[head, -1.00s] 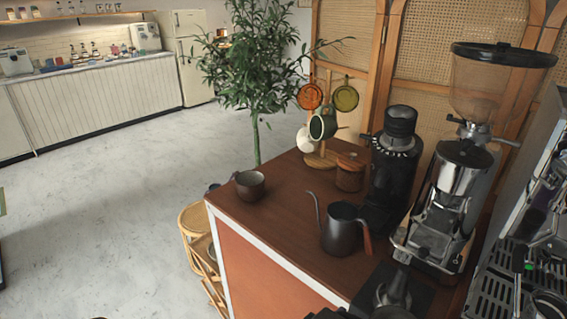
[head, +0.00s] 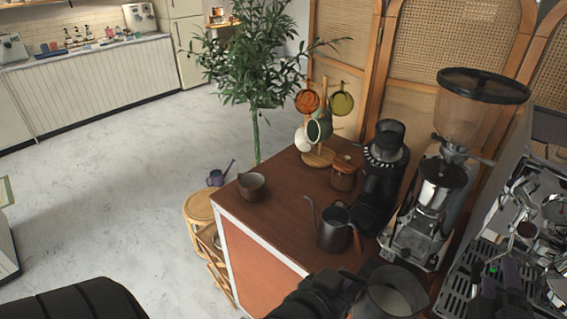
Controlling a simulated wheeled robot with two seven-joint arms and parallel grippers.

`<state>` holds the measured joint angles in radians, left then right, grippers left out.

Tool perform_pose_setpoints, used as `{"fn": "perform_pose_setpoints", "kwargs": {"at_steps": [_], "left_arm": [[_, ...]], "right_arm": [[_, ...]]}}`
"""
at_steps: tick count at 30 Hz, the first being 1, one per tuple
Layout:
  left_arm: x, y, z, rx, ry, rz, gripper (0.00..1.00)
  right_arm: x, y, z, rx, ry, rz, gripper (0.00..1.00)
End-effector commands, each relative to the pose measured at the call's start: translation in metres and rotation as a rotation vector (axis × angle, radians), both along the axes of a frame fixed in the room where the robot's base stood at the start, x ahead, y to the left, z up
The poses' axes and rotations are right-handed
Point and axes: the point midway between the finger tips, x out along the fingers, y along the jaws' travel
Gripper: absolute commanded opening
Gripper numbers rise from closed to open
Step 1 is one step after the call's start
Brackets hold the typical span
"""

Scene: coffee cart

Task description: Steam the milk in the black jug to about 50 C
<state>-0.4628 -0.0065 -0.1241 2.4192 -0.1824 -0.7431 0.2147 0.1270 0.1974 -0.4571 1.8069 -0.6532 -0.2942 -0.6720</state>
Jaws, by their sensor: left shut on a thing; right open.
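The black jug (head: 393,293) is at the bottom right of the head view, seen from above, with its open mouth up. Its inside looks grey, and I cannot make out the milk level. My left gripper (head: 350,287) is shut on the jug at its left side and holds it in front of the counter grinder. My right gripper (head: 500,284) appears as two dark fingers, open and empty, over the drip tray at the right. The espresso machine (head: 545,212) is cut off by the right edge. I cannot clearly pick out its steam wand.
A grey gooseneck kettle (head: 333,232), a grinder (head: 436,200) and a second black grinder (head: 380,180) stand close to the jug. A dark cup (head: 251,187), a wooden canister (head: 344,176) and a mug tree (head: 319,157) are further back. The counter's left part (head: 270,220) is mostly clear.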

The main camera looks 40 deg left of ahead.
Motion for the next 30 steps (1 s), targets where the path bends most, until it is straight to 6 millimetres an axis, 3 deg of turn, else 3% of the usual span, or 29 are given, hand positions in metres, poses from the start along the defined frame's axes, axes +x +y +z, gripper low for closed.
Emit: {"fn": "perform_pose_setpoints", "kwargs": {"at_steps": [1,5,8,9,12,14,15,18,22,26,30], "left_arm": [[0.0,0.0,0.002,0.0,-0.001,0.0,0.0],[0.0,0.0,0.007,0.0,-0.002,0.0,0.0],[-0.001,0.0,0.012,0.0,-0.002,-0.001,0.0],[-0.001,0.0,0.015,0.0,-0.003,-0.001,0.0],[-0.001,0.0,0.022,0.0,-0.003,-0.001,0.0],[-0.001,0.0,0.026,0.0,-0.004,-0.001,0.0],[-0.001,0.0,0.028,0.0,-0.004,-0.001,0.0],[-0.002,0.0,0.031,0.0,-0.004,-0.001,0.0],[-0.002,0.0,0.032,0.0,-0.004,-0.001,0.0],[-0.002,0.0,0.033,0.0,-0.004,-0.001,0.0],[-0.002,0.0,0.024,0.0,-0.003,-0.001,0.0]], "right_arm": [[0.004,0.013,0.025,-0.093,-0.117,0.054,0.71],[-0.001,0.063,0.093,-0.444,-0.532,0.225,0.71],[-0.024,0.111,0.136,-0.836,-0.977,0.376,0.71],[-0.038,0.133,0.147,-1.056,-1.219,0.451,0.71],[-0.059,0.156,0.136,-1.665,-1.842,0.666,0.71],[-0.049,0.141,0.121,-2.027,-2.161,0.844,0.71],[-0.036,0.12,0.116,1.917,1.985,-0.856,0.71],[-0.006,0.067,0.121,1.605,1.552,-0.878,0.71],[0.014,0.019,0.144,1.393,1.249,-0.936,0.71],[0.021,-0.004,0.158,1.301,1.118,-0.975,0.71],[0.027,-0.009,0.148,1.281,1.092,-0.986,0.71]]}}
